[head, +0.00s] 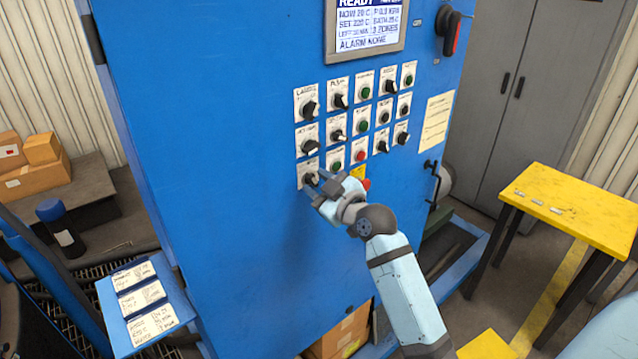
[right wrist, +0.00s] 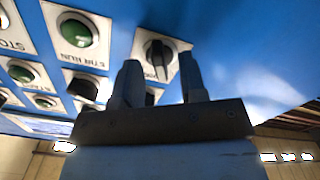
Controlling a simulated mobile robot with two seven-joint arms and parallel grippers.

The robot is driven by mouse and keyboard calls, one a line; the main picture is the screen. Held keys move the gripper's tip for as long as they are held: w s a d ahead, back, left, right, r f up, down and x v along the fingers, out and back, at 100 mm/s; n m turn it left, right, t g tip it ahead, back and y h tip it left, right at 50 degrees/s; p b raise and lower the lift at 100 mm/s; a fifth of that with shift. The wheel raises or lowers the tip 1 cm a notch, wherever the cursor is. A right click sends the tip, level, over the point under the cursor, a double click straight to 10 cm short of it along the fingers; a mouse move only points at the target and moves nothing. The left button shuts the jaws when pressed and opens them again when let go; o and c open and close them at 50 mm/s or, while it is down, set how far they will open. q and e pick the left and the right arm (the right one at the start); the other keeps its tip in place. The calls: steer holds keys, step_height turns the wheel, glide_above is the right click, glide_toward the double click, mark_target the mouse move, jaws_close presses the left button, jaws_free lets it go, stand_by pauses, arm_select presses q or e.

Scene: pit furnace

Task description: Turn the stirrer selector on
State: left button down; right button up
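The stirrer selector is most likely the black rotary knob (head: 309,179) on a white plate at the lower left of the control panel; its label is too small or covered to read. In the right wrist view the knob (right wrist: 158,57) shows just beyond and between my fingertips, its lower part partly hidden. A green button labelled STIR RUN (right wrist: 76,33) sits beside it. My right gripper (head: 318,186) is at the knob with its fingers apart (right wrist: 160,78), one on each side; I cannot tell whether they touch it. My left gripper is not in view.
The blue cabinet (head: 240,235) carries rows of other knobs and buttons close above and right of my gripper, including a red button (head: 360,156). A display (head: 366,25) is above. A yellow table (head: 570,205) stands at right, a sloped card shelf (head: 172,300) at lower left.

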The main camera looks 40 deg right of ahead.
jaws_close()
steer(key=shift+m, duration=0.4)
steer(key=m, duration=1)
steer(key=shift+m, duration=0.4)
stand_by(0.4)
